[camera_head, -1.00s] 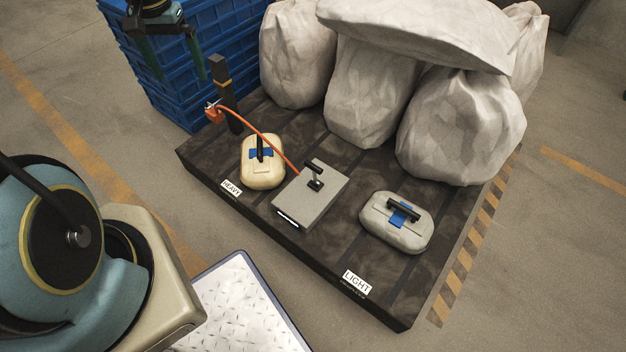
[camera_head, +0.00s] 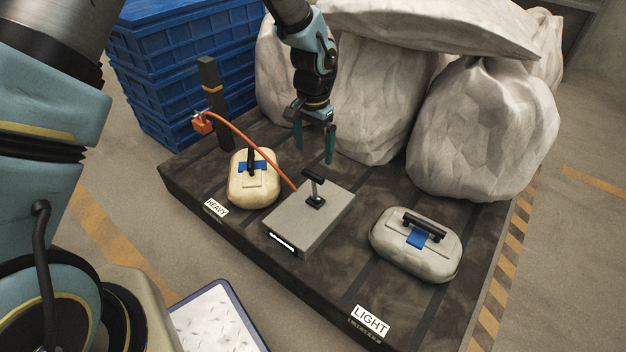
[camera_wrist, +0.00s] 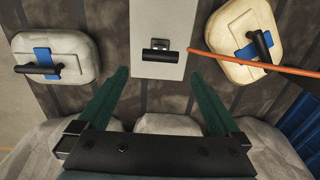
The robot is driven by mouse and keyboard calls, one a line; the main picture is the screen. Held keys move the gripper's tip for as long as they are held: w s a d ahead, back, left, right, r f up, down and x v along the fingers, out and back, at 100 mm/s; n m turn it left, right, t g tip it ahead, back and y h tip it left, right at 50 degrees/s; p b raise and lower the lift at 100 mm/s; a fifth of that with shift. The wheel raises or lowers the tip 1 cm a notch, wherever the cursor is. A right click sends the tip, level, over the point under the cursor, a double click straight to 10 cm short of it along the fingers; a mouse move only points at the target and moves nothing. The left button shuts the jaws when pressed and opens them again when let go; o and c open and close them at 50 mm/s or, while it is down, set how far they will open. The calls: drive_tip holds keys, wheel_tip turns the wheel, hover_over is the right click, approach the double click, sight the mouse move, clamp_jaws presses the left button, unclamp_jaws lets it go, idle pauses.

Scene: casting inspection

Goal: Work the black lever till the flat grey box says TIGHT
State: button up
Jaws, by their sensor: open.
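The flat grey box (camera_head: 308,222) lies on the dark platform between two casting-like cases. Its black lever (camera_head: 313,186) stands up from the top face with a short crossbar handle; the lever also shows in the wrist view (camera_wrist: 159,55). A small lit display (camera_head: 282,242) is on the box's front side, too small to read. My gripper (camera_head: 315,156) is open and empty, pointing down above and behind the box, apart from the lever. In the wrist view its green fingers (camera_wrist: 158,80) are spread wide, with the lever ahead between them.
A cream case (camera_head: 253,190) by the HEAVY label and a grey case (camera_head: 440,262) by the LIGHT label flank the box. An orange cable (camera_head: 240,135) runs from a post (camera_head: 215,110) to the box. White sacks (camera_head: 480,130) stand behind; blue crates (camera_head: 165,50) stand back left.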

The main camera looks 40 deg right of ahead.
sight(313, 174)
wheel_tip(313, 174, down, 9)
drive_tip(key=b, duration=0.3)
drive_tip(key=shift+f, duration=0.2)
clamp_jaws()
idle(0.7)
drive_tip(key=shift+a, duration=0.1)
